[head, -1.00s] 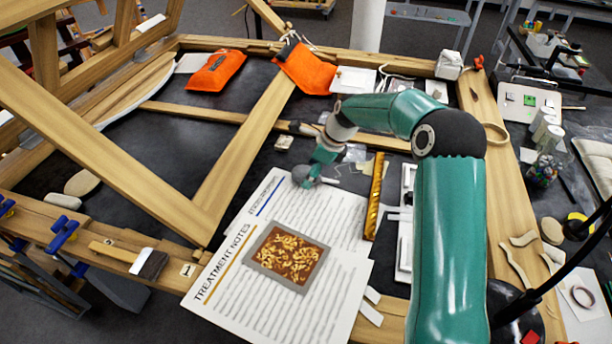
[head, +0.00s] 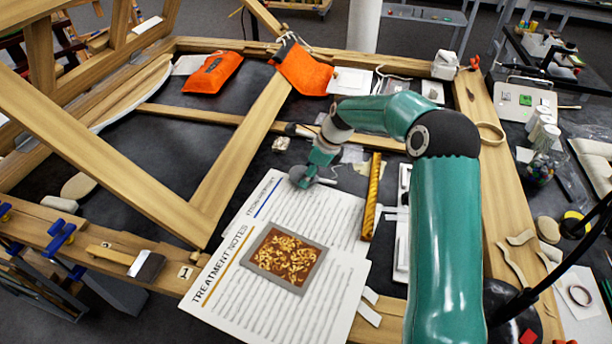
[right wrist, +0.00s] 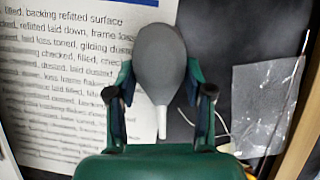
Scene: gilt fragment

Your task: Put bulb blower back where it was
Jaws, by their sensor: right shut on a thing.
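The bulb blower (right wrist: 160,62) is a dark grey bulb with a pale nozzle. In the right wrist view it sits between the two fingers of my right gripper (right wrist: 160,95), with its nozzle pointing toward the palm. My right gripper is shut on it. In the head view my right gripper (head: 308,178) is at the upper edge of the printed sheets, and the blower (head: 298,174) shows only in small part there. I cannot tell whether the blower touches the surface below. My left gripper is not in view.
Treatment notes sheets (head: 230,290) lie below, with a gilt fragment (head: 286,258) on them. A gold strip (head: 372,195) lies to the right of my gripper. A clear bag (right wrist: 262,100) lies on the dark surface. Wooden frame bars (head: 240,160) stand to the left.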

